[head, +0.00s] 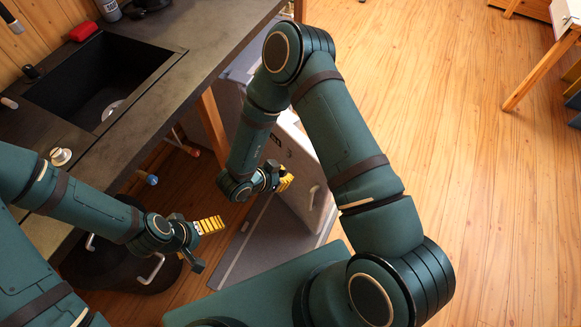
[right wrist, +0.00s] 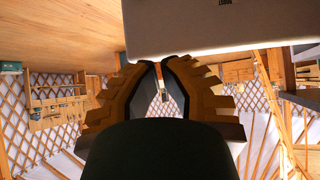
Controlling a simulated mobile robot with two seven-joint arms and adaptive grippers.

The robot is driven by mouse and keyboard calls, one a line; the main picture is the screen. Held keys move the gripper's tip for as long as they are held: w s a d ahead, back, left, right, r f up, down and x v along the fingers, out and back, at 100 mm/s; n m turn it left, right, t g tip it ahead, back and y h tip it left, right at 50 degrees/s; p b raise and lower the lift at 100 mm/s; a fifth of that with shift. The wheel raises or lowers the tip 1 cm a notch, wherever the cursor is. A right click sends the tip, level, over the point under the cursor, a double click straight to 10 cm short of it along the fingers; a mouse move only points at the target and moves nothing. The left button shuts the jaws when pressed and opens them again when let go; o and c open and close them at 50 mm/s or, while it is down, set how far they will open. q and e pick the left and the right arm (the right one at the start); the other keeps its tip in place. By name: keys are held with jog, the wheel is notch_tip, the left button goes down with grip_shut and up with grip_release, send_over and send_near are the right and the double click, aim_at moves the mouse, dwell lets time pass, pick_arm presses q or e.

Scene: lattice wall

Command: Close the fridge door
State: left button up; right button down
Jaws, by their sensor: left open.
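A pale fridge panel (head: 291,150), which looks like the door, stands below the counter in the head view, partly hidden by my right arm. A small dark label and a handle-like recess (head: 313,195) show on it. A pale panel (right wrist: 225,27) also fills the upper right of the right wrist view. My right gripper (head: 285,182) is beside the panel in the head view; its fingers (right wrist: 161,66) come together with nothing between them. Whether it touches the panel cannot be told. My left gripper (head: 210,243) is open and empty, left of the fridge, below the counter edge.
A dark counter (head: 195,60) with a black sink (head: 100,75) runs along the left. A black stool-like seat with metal handles (head: 115,268) is below my left arm. The wooden floor (head: 450,150) on the right is clear up to a wooden table (head: 540,65).

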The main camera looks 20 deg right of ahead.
aim_at(315, 165)
jog(key=x, duration=0.3)
jog(key=r+b+x, duration=0.1)
jog(key=x, duration=0.3)
jog(key=d+b+x, duration=0.1)
jog(key=x, duration=0.3)
jog(key=shift+w+d, duration=0.15)
jog(key=shift+d, duration=0.05)
jog(key=shift+w+d, duration=0.2)
jog(key=shift+d, duration=0.5)
